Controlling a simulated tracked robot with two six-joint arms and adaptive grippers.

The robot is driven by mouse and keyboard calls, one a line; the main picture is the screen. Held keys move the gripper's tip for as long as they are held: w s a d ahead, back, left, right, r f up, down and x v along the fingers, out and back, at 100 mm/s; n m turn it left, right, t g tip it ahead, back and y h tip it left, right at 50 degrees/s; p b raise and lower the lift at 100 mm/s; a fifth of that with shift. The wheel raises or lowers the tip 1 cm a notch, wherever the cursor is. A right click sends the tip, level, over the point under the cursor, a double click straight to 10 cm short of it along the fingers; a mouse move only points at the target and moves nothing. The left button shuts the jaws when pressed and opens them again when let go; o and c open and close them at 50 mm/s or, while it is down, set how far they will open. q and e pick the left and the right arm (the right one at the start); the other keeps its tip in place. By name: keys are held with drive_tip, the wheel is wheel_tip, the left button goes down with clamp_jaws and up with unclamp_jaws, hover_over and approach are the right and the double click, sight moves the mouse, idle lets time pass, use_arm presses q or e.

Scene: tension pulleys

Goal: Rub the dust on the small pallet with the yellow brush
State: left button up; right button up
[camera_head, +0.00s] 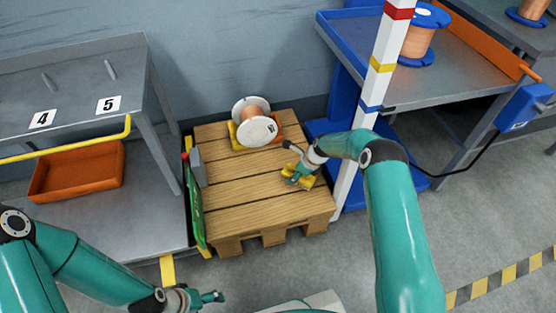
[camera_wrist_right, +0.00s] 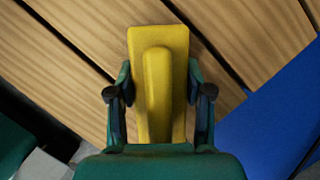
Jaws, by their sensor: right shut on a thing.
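The small wooden pallet (camera_head: 238,192) stands on the floor in the middle of the head view. My right gripper (camera_head: 297,178) is over its right side, shut on the yellow brush (camera_head: 309,183). In the right wrist view the brush (camera_wrist_right: 157,85) sits between the two fingers, its handle ridge facing the camera, with pallet boards (camera_wrist_right: 70,60) behind it. The brush is low over the boards; I cannot tell if it touches them. I cannot make out dust on the boards. My left gripper (camera_head: 212,297) is low at the left, away from the pallet; its fingers are too small to judge.
A white spool (camera_head: 256,131) of copper wire sits at the pallet's back. A green panel (camera_head: 195,215) stands along its left edge. A striped post (camera_head: 377,80) and blue rack (camera_head: 350,35) are at the right. A grey bench (camera_head: 75,90) with an orange bin (camera_head: 78,172) is left.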

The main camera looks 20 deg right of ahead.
sight(293, 165)
drive_tip(key=r+p, duration=0.2)
drive_tip(key=r, duration=0.1)
drive_tip(key=shift+d+r, duration=0.2)
wheel_tip(293, 165, up, 4)
drive_tip(key=p, duration=0.4)
drive_tip(key=shift+a+r, duration=0.1)
drive_tip(key=shift+r, duration=0.1)
drive_tip(key=shift+r, duration=0.15)
